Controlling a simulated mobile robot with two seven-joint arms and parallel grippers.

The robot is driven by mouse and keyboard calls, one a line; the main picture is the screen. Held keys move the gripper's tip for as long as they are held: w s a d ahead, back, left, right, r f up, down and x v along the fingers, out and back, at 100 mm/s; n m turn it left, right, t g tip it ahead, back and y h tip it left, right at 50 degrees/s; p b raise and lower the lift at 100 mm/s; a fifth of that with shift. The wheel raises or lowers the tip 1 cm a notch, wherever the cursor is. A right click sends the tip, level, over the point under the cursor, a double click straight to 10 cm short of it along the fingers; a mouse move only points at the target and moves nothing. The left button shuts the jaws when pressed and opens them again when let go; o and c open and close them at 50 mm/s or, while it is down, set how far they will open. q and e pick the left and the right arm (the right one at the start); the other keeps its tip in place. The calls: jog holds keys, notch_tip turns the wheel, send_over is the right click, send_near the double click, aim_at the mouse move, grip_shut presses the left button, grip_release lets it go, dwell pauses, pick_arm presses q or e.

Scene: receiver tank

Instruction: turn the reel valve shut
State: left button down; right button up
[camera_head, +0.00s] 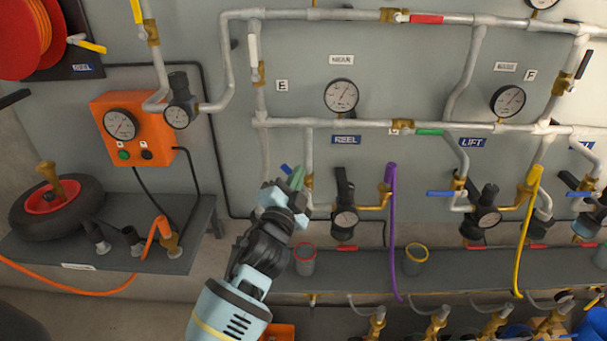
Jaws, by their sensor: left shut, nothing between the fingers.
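The reel valve's brass body (309,181) sits on the vertical pipe below the blue REEL label (346,140). A short blue piece (286,169), which looks like its lever end, shows to the left of the body, tilted. My left gripper (294,181) is shut and empty, right at the valve, and covers much of the lever. I cannot tell whether the fingers touch the lever, or whether the green piece there belongs to the gripper or the valve. My right gripper is not in view.
A black regulator with a gauge (345,220) and a purple hose (392,230) are close on the right. The LIFT branch has a blue lever (440,193). A shelf (350,264) with cups runs below. An orange gauge box (130,128) is on the left wall.

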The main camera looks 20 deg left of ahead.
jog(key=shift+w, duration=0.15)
pick_arm(q)
jog(key=shift+a+f, duration=0.1)
jog(key=shift+a, duration=0.05)
jog(key=shift+s+n, duration=0.1)
jog(key=shift+n, duration=0.3)
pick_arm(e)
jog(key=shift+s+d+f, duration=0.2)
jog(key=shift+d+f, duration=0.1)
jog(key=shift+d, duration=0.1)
pick_arm(q)
jog(key=shift+a+f+b, duration=0.1)
jog(key=shift+a+b, duration=0.1)
jog(key=shift+b, duration=0.1)
